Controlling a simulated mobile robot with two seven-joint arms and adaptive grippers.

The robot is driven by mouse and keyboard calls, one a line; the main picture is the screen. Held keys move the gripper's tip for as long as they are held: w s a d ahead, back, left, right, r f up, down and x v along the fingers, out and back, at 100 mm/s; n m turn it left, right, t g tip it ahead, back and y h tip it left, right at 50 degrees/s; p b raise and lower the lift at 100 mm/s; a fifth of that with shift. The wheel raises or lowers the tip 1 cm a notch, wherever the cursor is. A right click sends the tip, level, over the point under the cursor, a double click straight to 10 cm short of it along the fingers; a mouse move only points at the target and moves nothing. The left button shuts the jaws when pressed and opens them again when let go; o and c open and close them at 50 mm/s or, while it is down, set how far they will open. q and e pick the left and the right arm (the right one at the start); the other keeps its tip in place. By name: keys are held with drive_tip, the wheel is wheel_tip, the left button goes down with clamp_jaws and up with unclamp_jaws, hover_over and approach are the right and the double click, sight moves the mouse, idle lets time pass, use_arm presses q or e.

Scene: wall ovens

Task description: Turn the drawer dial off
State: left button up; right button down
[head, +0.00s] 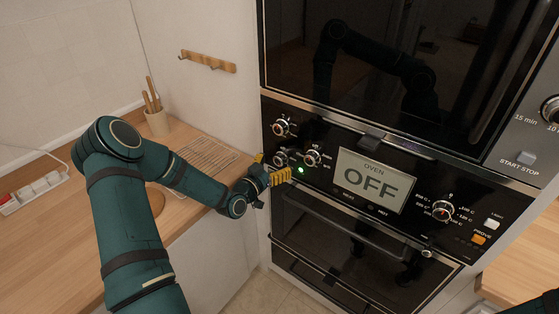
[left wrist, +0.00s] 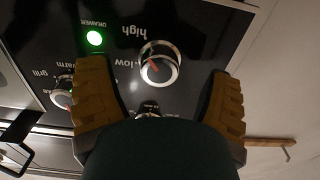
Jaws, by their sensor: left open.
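The drawer dial (head: 281,159) is a round silver knob at the lower left of the black oven control panel. In the left wrist view, turned upside down, the dial (left wrist: 160,63) has a red pointer mark and low and high labels. A lit green DRAWER light (left wrist: 95,38) is beside it; it also shows in the head view (head: 301,169). My left gripper (head: 270,167) has yellow-brown fingers and is open in front of the panel. In the left wrist view its fingers (left wrist: 160,78) are on either side of the dial, with visible space at both sides. Contact cannot be seen.
Other knobs are close by: one above (head: 283,127), one to the right (head: 312,158), and one farther right (head: 443,211). The oven display (head: 376,181) reads OFF. A drawer handle bar (head: 340,222) is below the panel. A wooden counter (head: 190,205) is at left.

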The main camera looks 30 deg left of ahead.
use_arm(q)
drive_tip(key=shift+w+d, duration=0.1)
drive_tip(key=shift+w, duration=1.2)
drive_tip(key=shift+c, duration=0.3)
drive_tip(key=c, duration=1.2)
